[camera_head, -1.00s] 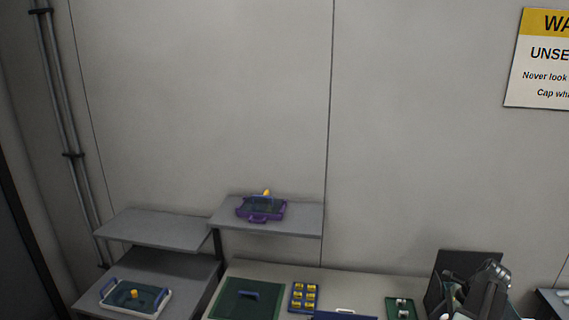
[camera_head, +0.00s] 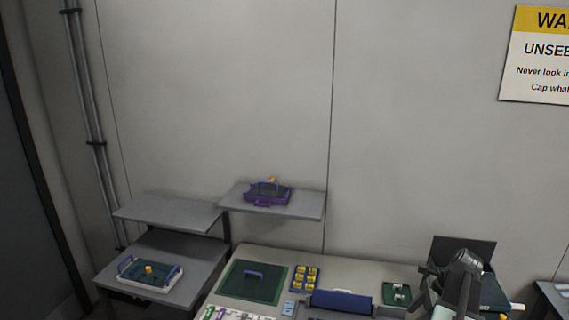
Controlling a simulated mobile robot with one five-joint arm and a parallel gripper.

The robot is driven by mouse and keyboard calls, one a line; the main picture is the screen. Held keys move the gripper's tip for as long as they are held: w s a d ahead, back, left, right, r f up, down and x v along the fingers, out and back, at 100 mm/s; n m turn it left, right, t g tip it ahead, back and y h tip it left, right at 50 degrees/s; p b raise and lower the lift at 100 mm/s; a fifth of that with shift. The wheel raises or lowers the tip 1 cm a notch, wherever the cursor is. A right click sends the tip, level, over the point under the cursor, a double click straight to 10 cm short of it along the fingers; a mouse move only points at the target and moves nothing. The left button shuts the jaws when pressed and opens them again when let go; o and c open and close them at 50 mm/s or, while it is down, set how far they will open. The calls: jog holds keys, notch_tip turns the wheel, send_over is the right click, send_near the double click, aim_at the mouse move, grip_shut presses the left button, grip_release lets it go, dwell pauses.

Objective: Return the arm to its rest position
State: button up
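My arm (camera_head: 463,282) shows at the lower right as a dark grey jointed link rising from the bottom edge, bent at its top. It stands in front of the right part of the workbench. I cannot make out my gripper's fingers or whether they hold anything.
The workbench (camera_head: 340,258) carries a green mat (camera_head: 240,287), a tray of yellow pieces (camera_head: 304,279), a blue device (camera_head: 341,302) and a green tray (camera_head: 396,294). A dark panel (camera_head: 460,246) stands behind my arm. Shelves at left hold a purple tray (camera_head: 267,195) and a white-blue tray (camera_head: 149,274).

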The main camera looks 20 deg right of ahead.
jog(key=w+a+f+n+g+b, duration=0.1)
jog(key=w+a+f+n+b, duration=0.15)
jog(key=w+a, duration=0.6)
jog(key=w+a+f+n+g+b, duration=0.1)
jog(key=w+a+f+n+b, duration=0.15)
jog(key=w+a, duration=0.65)
jog(key=a+f+n+h+b, duration=0.1)
jog(key=a+f+n, duration=0.1)
jog(key=a+n, duration=0.8)
jog(key=a+f+n+h+b, duration=0.2)
jog(key=a+n, duration=0.8)
jog(key=a, duration=0.9)
jog(key=shift+s+a+f+n+g+h, duration=0.3)
jog(key=shift+s+f+n+g, duration=0.15)
jog(key=shift+f, duration=0.3)
